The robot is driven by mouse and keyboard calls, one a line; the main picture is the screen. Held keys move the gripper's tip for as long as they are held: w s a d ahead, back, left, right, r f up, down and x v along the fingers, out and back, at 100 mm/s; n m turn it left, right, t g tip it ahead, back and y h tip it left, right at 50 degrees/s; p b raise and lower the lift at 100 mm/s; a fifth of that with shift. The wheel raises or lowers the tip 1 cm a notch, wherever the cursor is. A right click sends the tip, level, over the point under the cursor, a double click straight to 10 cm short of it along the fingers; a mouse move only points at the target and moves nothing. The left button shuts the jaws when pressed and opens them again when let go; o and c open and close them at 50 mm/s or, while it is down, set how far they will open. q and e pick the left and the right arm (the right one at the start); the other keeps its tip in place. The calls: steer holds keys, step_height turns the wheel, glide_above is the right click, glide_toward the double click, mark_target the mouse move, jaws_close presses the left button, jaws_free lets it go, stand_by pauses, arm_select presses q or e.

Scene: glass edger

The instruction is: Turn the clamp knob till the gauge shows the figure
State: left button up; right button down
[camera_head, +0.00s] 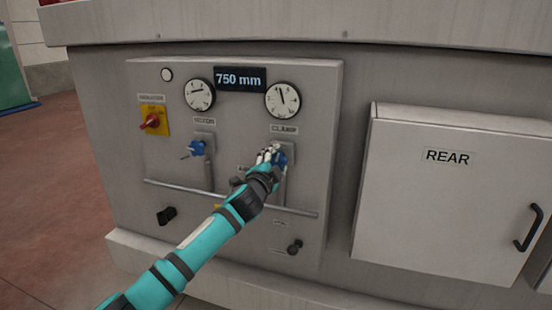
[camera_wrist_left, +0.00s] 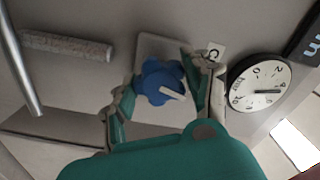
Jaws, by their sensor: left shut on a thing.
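The clamp knob (camera_wrist_left: 160,84) is a blue lobed knob with a pale pointer, below the CLAMP label (camera_head: 284,129) on the grey panel. My left gripper (camera_head: 271,156) is at this knob and shut on it, one finger on each side; it also shows in the left wrist view (camera_wrist_left: 158,103). In the head view the fingers hide part of the knob. The clamp gauge (camera_head: 282,100) is a round white dial above it, with its dark needle near the top; the dial also shows in the left wrist view (camera_wrist_left: 259,84). My right gripper is in neither view.
A second blue knob (camera_head: 197,148) sits to the left under another gauge (camera_head: 199,95). A red switch on a yellow plate (camera_head: 152,121) is farther left. A display (camera_head: 240,79) reads 750 mm. A rail (camera_head: 166,188) crosses below the knobs. A REAR door (camera_head: 440,220) is at the right.

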arm_select(q)
steer(key=shift+m+p, duration=0.4)
steer(key=shift+m, duration=0.9)
steer(key=o, duration=1.2)
steer(key=v, duration=1.2)
